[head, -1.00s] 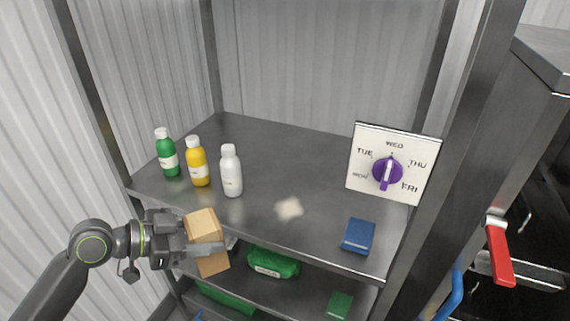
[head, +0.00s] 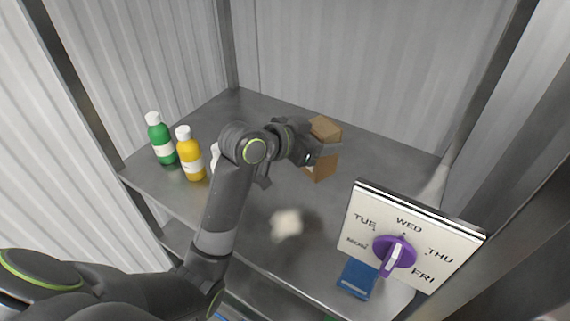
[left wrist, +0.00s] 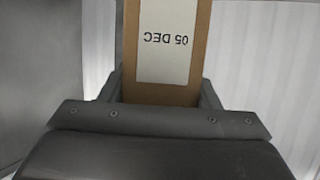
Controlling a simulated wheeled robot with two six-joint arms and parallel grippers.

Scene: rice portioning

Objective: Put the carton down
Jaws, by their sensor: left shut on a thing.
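The carton (head: 322,163) is a small brown box over the back middle of the grey metal shelf top. My left gripper (head: 318,148) is shut on it, reaching in from the left. I cannot tell whether the carton's base touches the shelf. In the left wrist view the carton (left wrist: 190,97) stands between the two fingers and shows a white label (left wrist: 166,40) reading "05 DEC", upside down in the picture. The gripper (left wrist: 160,95) covers its lower part there. My right gripper is not in view.
A green bottle (head: 160,140), a yellow bottle (head: 190,155) and a mostly hidden white bottle (head: 215,155) stand at the left. A pale patch (head: 286,223) lies mid-shelf. A day dial sign (head: 370,225) and a blue box (head: 356,279) are at the front right.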

